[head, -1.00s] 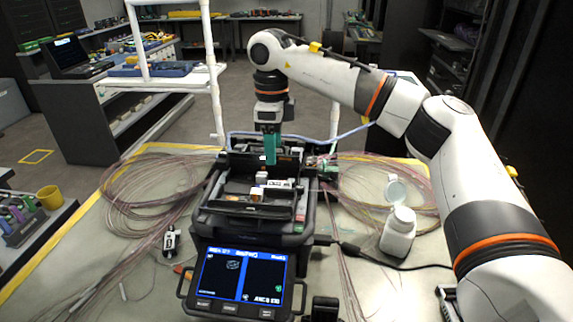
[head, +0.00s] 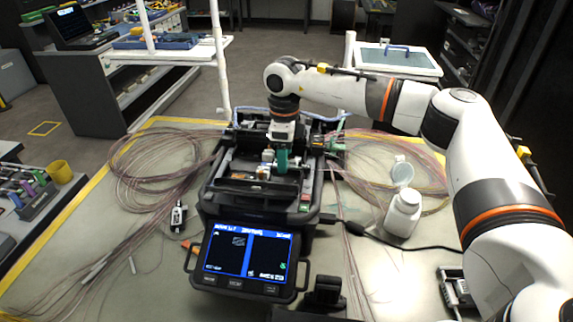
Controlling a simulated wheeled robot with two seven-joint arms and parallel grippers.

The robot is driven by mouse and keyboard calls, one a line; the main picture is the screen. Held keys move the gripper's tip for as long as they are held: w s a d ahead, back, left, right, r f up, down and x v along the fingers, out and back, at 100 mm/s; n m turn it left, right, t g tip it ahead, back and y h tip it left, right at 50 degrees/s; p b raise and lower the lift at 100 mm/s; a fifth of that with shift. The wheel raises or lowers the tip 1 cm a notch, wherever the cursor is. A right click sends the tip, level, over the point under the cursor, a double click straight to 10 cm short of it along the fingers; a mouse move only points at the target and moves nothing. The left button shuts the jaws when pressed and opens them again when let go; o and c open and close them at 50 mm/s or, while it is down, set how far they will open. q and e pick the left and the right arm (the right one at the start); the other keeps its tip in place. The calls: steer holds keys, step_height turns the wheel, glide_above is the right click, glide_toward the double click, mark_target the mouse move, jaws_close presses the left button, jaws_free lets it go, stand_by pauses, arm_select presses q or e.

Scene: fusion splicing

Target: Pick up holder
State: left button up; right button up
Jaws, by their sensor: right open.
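The fusion splicer (head: 225,200) stands on the table with its lid raised and its screen lit. Small white and metallic parts (head: 267,156) sit in its open work area; I cannot tell for certain which one is the holder. My right gripper (head: 283,162), with green fingers, points down into this work area from behind, just right of these parts. It is open. The fingers and the wrist hide part of the work area, and I cannot see whether the fingers touch anything. My left gripper is out of view.
Coiled fibres (head: 150,165) lie left of the splicer, with more to the right. A white bottle (head: 403,214) with its cap open stands at the right. A small black-and-white tool (head: 178,216) lies at the left. Cables cross the right side of the table.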

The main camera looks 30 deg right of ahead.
steer(key=shift+f, duration=0.8)
steer(key=c, duration=1.1)
steer(key=shift+r, duration=0.1)
